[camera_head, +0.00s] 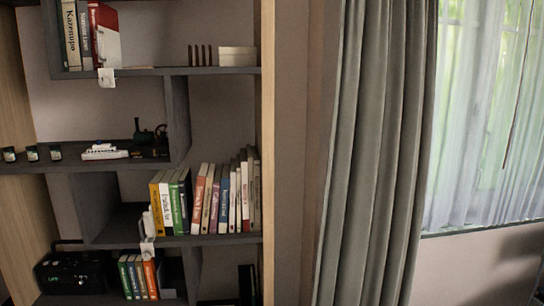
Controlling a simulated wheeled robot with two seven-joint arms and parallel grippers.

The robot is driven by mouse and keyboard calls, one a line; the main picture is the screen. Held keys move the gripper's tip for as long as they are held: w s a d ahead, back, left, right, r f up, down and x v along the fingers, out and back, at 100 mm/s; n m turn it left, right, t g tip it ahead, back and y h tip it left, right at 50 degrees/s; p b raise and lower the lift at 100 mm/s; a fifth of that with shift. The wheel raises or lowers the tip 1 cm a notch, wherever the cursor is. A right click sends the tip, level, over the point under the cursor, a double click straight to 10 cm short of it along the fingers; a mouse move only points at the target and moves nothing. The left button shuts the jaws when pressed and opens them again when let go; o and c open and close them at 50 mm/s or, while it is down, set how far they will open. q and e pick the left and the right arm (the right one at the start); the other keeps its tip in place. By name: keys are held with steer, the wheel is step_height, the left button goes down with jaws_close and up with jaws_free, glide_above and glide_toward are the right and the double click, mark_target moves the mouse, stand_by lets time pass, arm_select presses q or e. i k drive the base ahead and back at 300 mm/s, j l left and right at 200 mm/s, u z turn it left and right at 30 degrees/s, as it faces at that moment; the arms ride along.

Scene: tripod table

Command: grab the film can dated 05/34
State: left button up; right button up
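Three small dark cans with pale labels stand in a row on the middle shelf at the far left: a left can (9,154), a middle can (31,153) and a right can (55,152). They look like film cans, but the writing on their labels is too small to read, so I cannot tell which is dated 05/34. They stand upright and apart from each other. Neither of my grippers is in view.
The cans' shelf (80,165) also holds a white model (104,152) and a dark toy engine (150,138). Books (222,200) fill the shelf below; a black box (75,272) stands lower left. A grey curtain (380,150) hangs right of the bookcase.

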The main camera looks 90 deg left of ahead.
mark_target(56, 150)
steer(key=u, duration=0.5)
steer(key=j+u, duration=0.15)
steer(key=u, duration=0.8)
steer(key=j+u, duration=0.15)
steer(key=u, duration=0.35)
steer(key=j+u, duration=0.1)
steer(key=u, duration=0.85)
steer(key=l+u, duration=0.1)
steer(key=u, duration=0.3)
steer(key=k+u, duration=0.15)
steer(key=u, duration=0.6)
steer(key=k+l, duration=0.05)
steer(key=k, duration=0.05)
